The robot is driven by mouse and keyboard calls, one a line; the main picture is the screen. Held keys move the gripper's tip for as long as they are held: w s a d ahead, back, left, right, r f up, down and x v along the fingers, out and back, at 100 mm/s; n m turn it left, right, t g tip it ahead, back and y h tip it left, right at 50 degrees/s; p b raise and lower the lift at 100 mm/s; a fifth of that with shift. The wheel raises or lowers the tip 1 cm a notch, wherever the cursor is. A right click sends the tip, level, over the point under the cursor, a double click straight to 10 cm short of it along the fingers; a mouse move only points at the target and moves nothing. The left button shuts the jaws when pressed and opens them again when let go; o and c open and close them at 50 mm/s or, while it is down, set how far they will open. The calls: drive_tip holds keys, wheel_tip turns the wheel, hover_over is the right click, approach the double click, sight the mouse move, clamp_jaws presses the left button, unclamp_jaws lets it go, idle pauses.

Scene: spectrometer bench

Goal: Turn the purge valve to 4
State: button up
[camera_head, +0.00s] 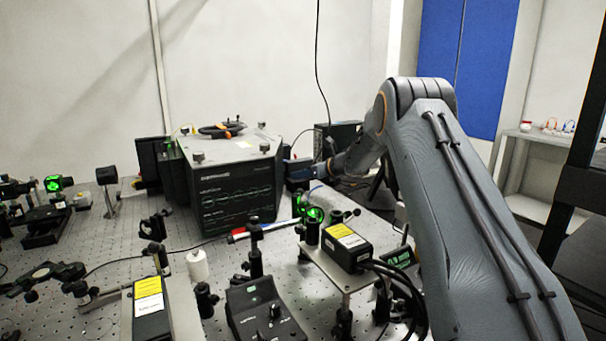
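My arm reaches in from the right edge and bends down behind the optics to the right side of a dark spectrometer housing (235,190). My gripper (298,172) is at the arm's far end, close beside the housing's right side. It is small and partly covered, so its fingers cannot be made out. I cannot pick out the purge valve or any number marks. It may be hidden by the gripper or the housing.
An orange and black tool (222,130) lies on the housing. In front stand a yellow-labelled box (347,246) with black cables, a black knob box (262,312), a white cylinder (197,265) and several optic mounts. A thin cable hangs above the arm's end.

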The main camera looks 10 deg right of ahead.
drive_tip(key=shift+c, duration=0.3)
clamp_jaws()
drive_tip(key=b, duration=0.1)
drive_tip(key=m+t+h+b, duration=0.1)
drive_tip(key=b, duration=0.1)
drive_tip(key=shift+a+f+m+h, duration=0.1)
drive_tip(key=shift+a+m+h, duration=0.1)
drive_tip(key=shift+m+h, duration=0.1)
drive_tip(key=shift+b, duration=0.65)
drive_tip(key=shift+a+m+h+b, duration=0.1)
drive_tip(key=shift+m+h+b, duration=0.45)
drive_tip(key=shift+b, duration=0.4)
drive_tip(key=h+b, duration=0.1)
drive_tip(key=b, duration=0.2)
drive_tip(key=m+t+h+b, duration=0.1)
drive_tip(key=b, duration=0.2)
drive_tip(key=shift+s+a+f+m, duration=0.1)
drive_tip(key=shift+a+f+m, duration=0.05)
drive_tip(key=shift+a+m, duration=0.1)
drive_tip(key=m+h+b, duration=0.1)
drive_tip(key=b, duration=0.6)
drive_tip(key=shift+a+m+h, duration=0.1)
drive_tip(key=shift+m+h, duration=0.2)
drive_tip(key=shift+h, duration=0.05)
drive_tip(key=shift+s+r+m+h+b, duration=0.1)
drive_tip(key=shift+r+m+h+b, duration=0.25)
drive_tip(key=shift+b, duration=0.85)
